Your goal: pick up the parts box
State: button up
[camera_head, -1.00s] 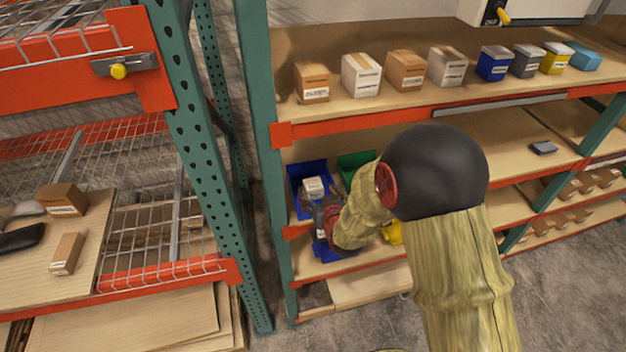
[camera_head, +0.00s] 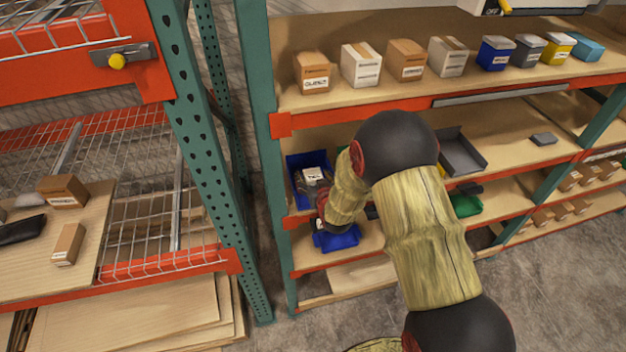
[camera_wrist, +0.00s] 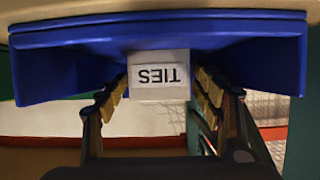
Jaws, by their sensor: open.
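The parts box, a small pale box with a label reading TIES, sits in a blue bin (camera_head: 294,163) on the middle shelf at the left end. In the wrist view the box (camera_wrist: 158,68) is between the two fingers of my gripper (camera_wrist: 161,84), with the blue bin (camera_wrist: 60,62) behind and on both sides. The fingers are spread, one close to each side of the box. Whether they touch it is hard to tell. In the head view the box (camera_head: 314,174) shows just beyond my gripper, and my arm hides part of the bin.
A green upright (camera_head: 265,150) stands just left of the bin. The upper shelf above holds a row of boxes (camera_head: 361,66). Another blue bin (camera_head: 338,238) is on the shelf below.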

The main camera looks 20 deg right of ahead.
jog(key=c, duration=1.3)
